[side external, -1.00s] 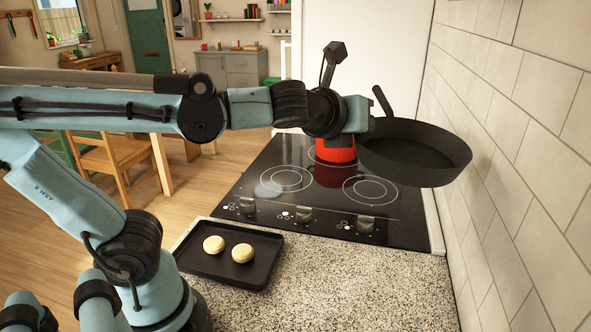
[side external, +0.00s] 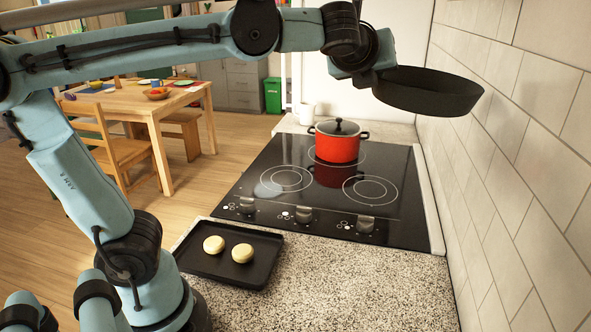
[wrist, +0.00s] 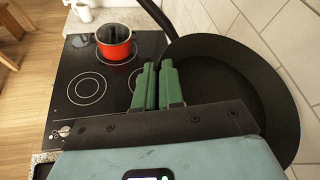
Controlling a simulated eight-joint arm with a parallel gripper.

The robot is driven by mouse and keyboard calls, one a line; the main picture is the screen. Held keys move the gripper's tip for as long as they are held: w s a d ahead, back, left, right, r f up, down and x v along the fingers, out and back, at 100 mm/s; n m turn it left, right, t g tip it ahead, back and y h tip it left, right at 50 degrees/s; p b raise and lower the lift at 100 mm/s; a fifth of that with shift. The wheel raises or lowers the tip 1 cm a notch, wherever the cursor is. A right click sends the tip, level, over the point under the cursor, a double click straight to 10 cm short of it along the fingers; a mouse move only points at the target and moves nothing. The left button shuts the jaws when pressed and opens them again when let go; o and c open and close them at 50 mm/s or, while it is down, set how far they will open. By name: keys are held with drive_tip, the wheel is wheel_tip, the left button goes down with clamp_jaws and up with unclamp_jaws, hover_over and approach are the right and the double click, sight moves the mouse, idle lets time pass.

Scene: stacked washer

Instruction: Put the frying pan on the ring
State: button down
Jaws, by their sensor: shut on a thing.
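The black frying pan (side external: 428,92) hangs high above the right side of the hob, close to the tiled wall. It is roughly level and well clear of the glass. My gripper (side external: 366,78) is shut on the pan's left edge; the exact grip is hard to see. In the wrist view the green fingers (wrist: 158,86) overlap the pan's rim, and the pan (wrist: 235,85) spreads to the right with its handle pointing up and left. The hob has a front left ring (side external: 286,179) and a front right ring (side external: 371,190), both bare. A back ring lies partly under the pot.
A red pot (side external: 337,145) with a dark lid stands at the back of the hob (side external: 325,205). A black tray (side external: 205,265) with two pale round pieces lies on the speckled counter (side external: 370,285). A white mug (side external: 307,113) stands behind. The tiled wall (side external: 500,170) bounds the right side.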

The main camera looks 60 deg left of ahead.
drive_tip(key=shift+w+a+f+n+g+y, duration=0.35)
drive_tip(key=shift+w+a+n+g+y, duration=0.3)
drive_tip(key=shift+w+n+g+y, duration=0.65)
drive_tip(key=shift+w+a+f+n+g+y, duration=0.3)
drive_tip(key=shift+w+a+n+g+y, duration=0.45)
drive_tip(key=shift+w+n+g, duration=1)
drive_tip(key=shift+w+a+f+n+g+y, duration=0.35)
drive_tip(key=shift+w+a+n+g+y, duration=0.25)
drive_tip(key=shift+w+n+g+y, duration=0.9)
wheel_tip(320, 180, down, 23)
drive_tip(key=shift+s+n+h, duration=0.3)
drive_tip(key=shift+n+h, duration=0.05)
drive_tip(key=shift+h, duration=0.1)
drive_tip(key=shift+g, duration=0.25)
drive_tip(key=x, duration=0.4)
drive_tip(key=f+x, duration=0.1)
drive_tip(key=x, duration=0.4)
drive_tip(key=d+f+x, duration=0.1)
drive_tip(key=x, duration=0.3)
drive_tip(key=shift+w+a, duration=0.2)
drive_tip(key=shift+w, duration=0.1)
drive_tip(key=shift+f, duration=1.9)
drive_tip(key=c, duration=1.3)
unclamp_jaws()
drive_tip(key=shift+o, duration=0.2)
